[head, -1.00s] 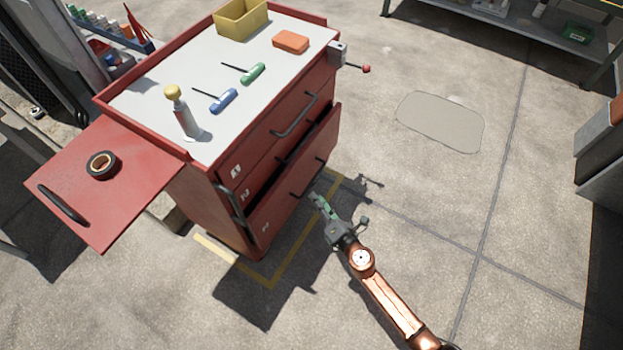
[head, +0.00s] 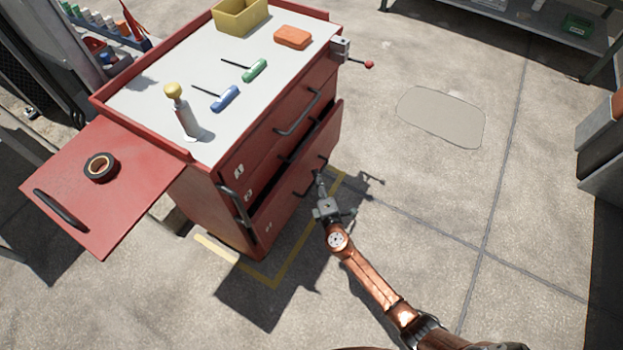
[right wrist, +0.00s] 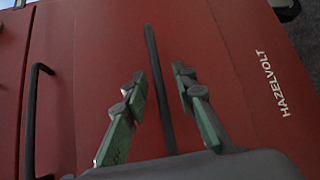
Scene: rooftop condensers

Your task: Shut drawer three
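The red tool cabinet has numbered drawers. Drawer three (head: 284,215), the lowest, stands partly pulled out, with a dark gap above its front. Its dark bar handle (head: 309,180) is on the front. My right gripper (head: 319,176) is at that handle, its arm reaching in from the lower right. In the right wrist view, the gripper (right wrist: 156,84) is open, with the handle (right wrist: 155,60) running between its two green-backed fingers. A gap shows on both sides of the bar. My left gripper is in neither view.
The cabinet top (head: 160,90) holds a yellow bin (head: 240,17), an orange block (head: 293,37), two hex drivers and a yellow-knobbed bottle. A side shelf (head: 75,200) with a tape roll (head: 101,167) juts left. A vise (head: 341,50) juts right. Floor before the cabinet is clear.

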